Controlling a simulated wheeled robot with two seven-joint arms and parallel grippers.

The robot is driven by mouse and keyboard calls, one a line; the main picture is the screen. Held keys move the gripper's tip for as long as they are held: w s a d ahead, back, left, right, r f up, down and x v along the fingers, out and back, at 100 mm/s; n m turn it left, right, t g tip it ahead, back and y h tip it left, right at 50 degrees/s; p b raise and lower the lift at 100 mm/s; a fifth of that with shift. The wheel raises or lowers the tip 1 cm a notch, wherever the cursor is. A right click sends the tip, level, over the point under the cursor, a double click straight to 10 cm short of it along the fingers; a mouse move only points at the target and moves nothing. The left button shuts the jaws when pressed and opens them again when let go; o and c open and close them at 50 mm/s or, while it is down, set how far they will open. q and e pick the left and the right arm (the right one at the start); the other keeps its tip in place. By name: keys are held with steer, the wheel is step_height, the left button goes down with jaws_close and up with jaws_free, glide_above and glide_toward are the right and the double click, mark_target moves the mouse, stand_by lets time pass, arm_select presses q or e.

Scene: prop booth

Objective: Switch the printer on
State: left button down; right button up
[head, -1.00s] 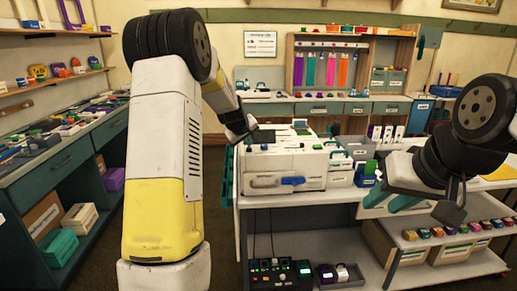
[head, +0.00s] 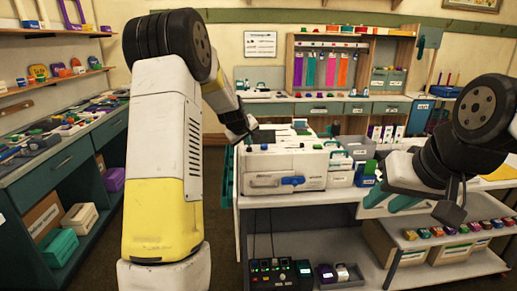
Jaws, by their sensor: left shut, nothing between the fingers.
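A white boxy machine that looks like the printer (head: 310,163) stands on the left part of the central workbench. I cannot make out a power switch. My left gripper (head: 251,126) is shut and empty at the machine's back left top corner. I cannot tell whether it touches the machine, and my arm hides part of the view. My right gripper (head: 453,203) hangs over the right side of the bench, away from the machine; its finger gap is unclear.
Grey bins (head: 357,147) and small boxes stand right of the machine. A black control box (head: 280,272) with lit buttons sits on the lower shelf. Coloured items line a shelf (head: 478,257) at the right. A cluttered counter (head: 62,160) runs along the left, with floor between.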

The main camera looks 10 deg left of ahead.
mark_target(249, 152)
arm_select(q)
steer(key=shift+f, duration=0.15)
stand_by(0.3)
steer(key=shift+f, duration=0.3)
steer(key=shift+r, duration=0.15)
steer(key=shift+d+r, duration=0.1)
steer(key=shift+r, duration=0.05)
stand_by(0.3)
step_height(249, 152, up, 6)
stand_by(0.6)
steer(key=shift+r, duration=0.1)
stand_by(1.0)
